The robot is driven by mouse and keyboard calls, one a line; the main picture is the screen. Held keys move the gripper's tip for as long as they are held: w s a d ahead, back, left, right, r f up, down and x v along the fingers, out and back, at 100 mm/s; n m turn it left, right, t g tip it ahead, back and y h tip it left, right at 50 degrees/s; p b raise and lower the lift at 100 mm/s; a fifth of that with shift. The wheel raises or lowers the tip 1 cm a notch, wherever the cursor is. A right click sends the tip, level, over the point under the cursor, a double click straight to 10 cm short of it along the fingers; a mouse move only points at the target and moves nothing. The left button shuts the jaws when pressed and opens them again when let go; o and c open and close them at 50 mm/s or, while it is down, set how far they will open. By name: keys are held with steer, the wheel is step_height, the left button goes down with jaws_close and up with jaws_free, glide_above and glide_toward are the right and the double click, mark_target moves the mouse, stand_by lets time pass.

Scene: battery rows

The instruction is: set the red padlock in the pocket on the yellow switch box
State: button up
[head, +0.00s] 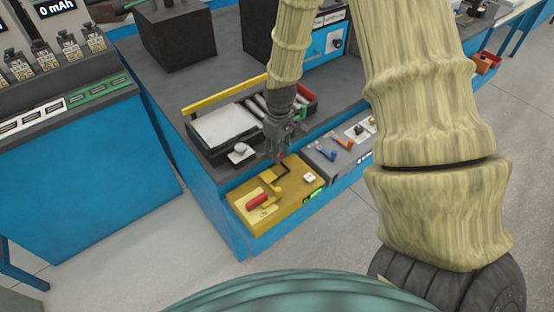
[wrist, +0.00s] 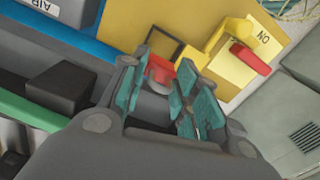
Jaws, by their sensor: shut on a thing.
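The yellow switch box (head: 299,200) sits at the front of the blue bench, with a red-tipped yellow lever (head: 257,201) on its left part. It also fills the top of the wrist view (wrist: 125,22). A dark square-rimmed pocket (wrist: 180,47) shows on its face, partly hidden by my fingers. My gripper (head: 278,153) is over the box's back edge, beside the pocket. In the wrist view my gripper (wrist: 158,78) is shut on the red padlock (wrist: 158,70), mostly hidden between the fingers. I cannot tell whether the padlock touches the pocket.
A grey panel (head: 338,158) with blue and orange levers adjoins the box on the right. A dark tray (head: 205,157) with a white sheet and rollers lies behind my gripper. Black blocks (head: 175,35) stand farther back. Open floor lies in front of the bench.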

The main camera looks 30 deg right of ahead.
steer(key=shift+f, duration=0.25)
steer(key=shift+s+f, duration=0.15)
steer(key=shift+s, duration=0.2)
step_height(320, 180, down, 3)
steer(key=shift+w+r+p, duration=0.1)
steer(key=shift+w+p, duration=0.05)
steer(key=shift+p, duration=0.3)
steer(key=shift+f, duration=0.6)
steer(key=shift+f, duration=0.1)
steer(key=o, duration=1)
steer(key=shift+d+r+b, duration=0.2)
steer(key=shift+r+b, duration=1.1)
steer(key=shift+r, duration=4.85)
